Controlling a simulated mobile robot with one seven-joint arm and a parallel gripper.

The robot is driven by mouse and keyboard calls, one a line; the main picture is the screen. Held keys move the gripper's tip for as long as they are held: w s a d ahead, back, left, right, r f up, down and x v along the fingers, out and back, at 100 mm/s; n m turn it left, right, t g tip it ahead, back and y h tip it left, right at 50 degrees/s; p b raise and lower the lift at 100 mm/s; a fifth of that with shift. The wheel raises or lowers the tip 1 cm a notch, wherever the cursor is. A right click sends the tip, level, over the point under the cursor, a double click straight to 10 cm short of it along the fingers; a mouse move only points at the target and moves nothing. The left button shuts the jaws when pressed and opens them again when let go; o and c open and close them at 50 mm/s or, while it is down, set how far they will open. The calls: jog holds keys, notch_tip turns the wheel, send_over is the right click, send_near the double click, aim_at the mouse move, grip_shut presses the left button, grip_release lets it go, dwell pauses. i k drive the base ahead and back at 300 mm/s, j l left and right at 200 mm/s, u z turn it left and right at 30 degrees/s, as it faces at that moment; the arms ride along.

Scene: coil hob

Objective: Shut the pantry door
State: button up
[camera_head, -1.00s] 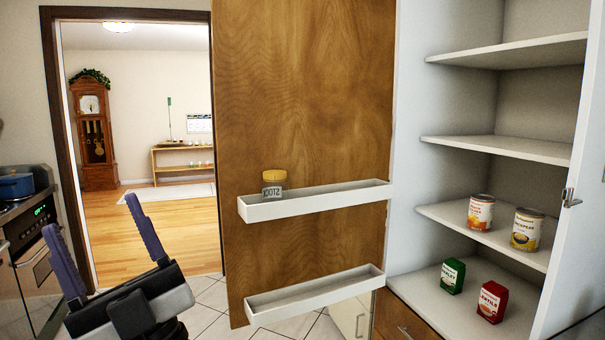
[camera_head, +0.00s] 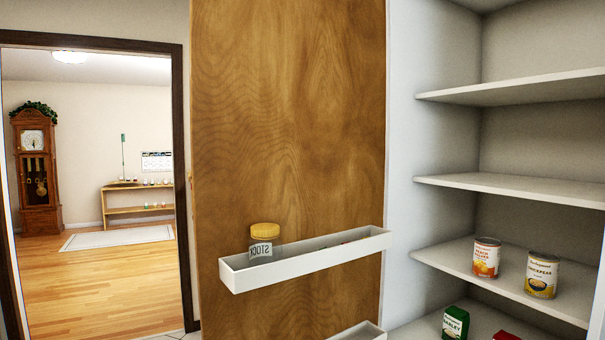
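The wooden pantry door (camera_head: 290,130) stands wide open, its inner face turned to me, to the left of the pantry. Two white door racks are fixed to it; the upper rack (camera_head: 305,263) holds a jar with a yellow lid (camera_head: 264,241) marked STOCK. The lower rack (camera_head: 360,333) is cut off by the bottom edge. The pantry (camera_head: 540,140) has white shelves, with two cans (camera_head: 487,258) on one and a green box (camera_head: 456,322) below. My gripper is out of the picture.
A doorway (camera_head: 181,150) left of the door opens onto a room with a grandfather clock (camera_head: 38,170), a low shelf unit (camera_head: 138,200) and a rug (camera_head: 117,237). Its wooden floor is mostly clear.

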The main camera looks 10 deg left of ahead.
aim_at(289, 97)
jog(key=i+j, duration=0.2)
jog(key=j, duration=0.2)
jog(key=i+j, duration=0.2)
jog(key=j, duration=0.25)
jog(key=i+j, duration=0.2)
jog(key=j, duration=0.2)
jog(key=i+j, duration=0.2)
jog(key=j, duration=0.2)
jog(key=i+j, duration=0.25)
jog(key=j, duration=0.15)
jog(key=i+j, duration=0.2)
jog(key=j, duration=0.25)
jog(key=i+j, duration=0.2)
jog(key=j, duration=0.2)
jog(key=i+j, duration=0.15)
jog(key=j, duration=0.15)
jog(key=i+j+z, duration=0.1)
jog(key=j, duration=0.2)
jog(key=i+j, duration=0.15)
jog(key=j, duration=0.2)
jog(key=z, duration=1.55)
jog(key=k+u, duration=0.15)
jog(key=u, duration=0.2)
jog(key=k+j+u, duration=0.1)
jog(key=u, duration=0.25)
jog(key=k+j+u, duration=0.1)
jog(key=u, duration=0.25)
